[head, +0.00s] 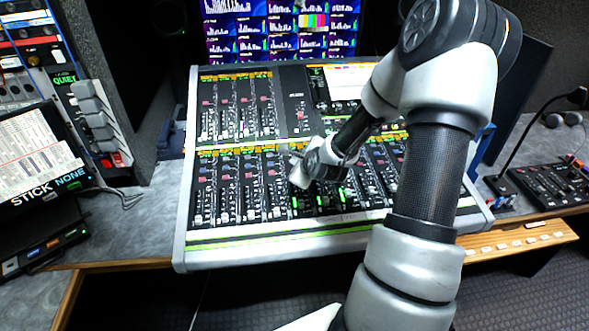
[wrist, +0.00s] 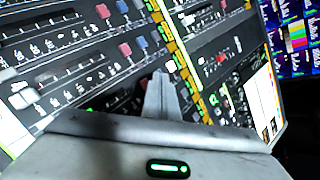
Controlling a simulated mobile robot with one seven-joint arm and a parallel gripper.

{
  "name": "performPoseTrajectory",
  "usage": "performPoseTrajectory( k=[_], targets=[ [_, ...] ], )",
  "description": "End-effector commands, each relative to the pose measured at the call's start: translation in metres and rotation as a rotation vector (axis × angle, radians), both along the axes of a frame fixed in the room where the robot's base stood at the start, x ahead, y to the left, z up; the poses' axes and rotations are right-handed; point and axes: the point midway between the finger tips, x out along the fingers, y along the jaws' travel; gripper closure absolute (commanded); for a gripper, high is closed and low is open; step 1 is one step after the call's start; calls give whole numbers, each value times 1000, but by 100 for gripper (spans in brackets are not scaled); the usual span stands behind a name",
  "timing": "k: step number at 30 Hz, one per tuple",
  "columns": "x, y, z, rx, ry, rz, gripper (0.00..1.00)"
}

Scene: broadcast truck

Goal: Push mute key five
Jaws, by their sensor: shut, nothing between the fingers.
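The mixing console (head: 235,238) has two banks of channel strips with faders and small keys. My gripper (head: 299,176) is over the middle of the lower bank, and the arm hides part of the strips to its right. In the wrist view my gripper (wrist: 161,83) is shut and empty, its fingertips close over the panel. Beside the tips are a red key (wrist: 125,49) and a grey-blue key (wrist: 140,41). Another red key (wrist: 103,11) lies on the strip above. Key labels are too small to read, so I cannot tell which is mute key five, or whether the tips touch the panel.
A wall of monitors (head: 255,45) stands behind the console. At the left are a screen (head: 35,150) and a rack of switches (head: 95,115). At the right are a gooseneck microphone (head: 540,112) and a small control panel (head: 550,185).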

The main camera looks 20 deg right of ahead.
Motion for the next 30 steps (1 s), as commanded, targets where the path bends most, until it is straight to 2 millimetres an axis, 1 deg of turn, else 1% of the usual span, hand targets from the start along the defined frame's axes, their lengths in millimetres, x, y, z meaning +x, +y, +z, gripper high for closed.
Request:
performPoseTrajectory(
  k=[1,3,15,30],
  targets=[
    [-1,0,9,0,-1,-1,100],
    [-2,0,16,0,-1,-1,100],
    [-7,2,54,0,1,1,100],
    [-7,3,55,-3,1,3,100]
  ],
)
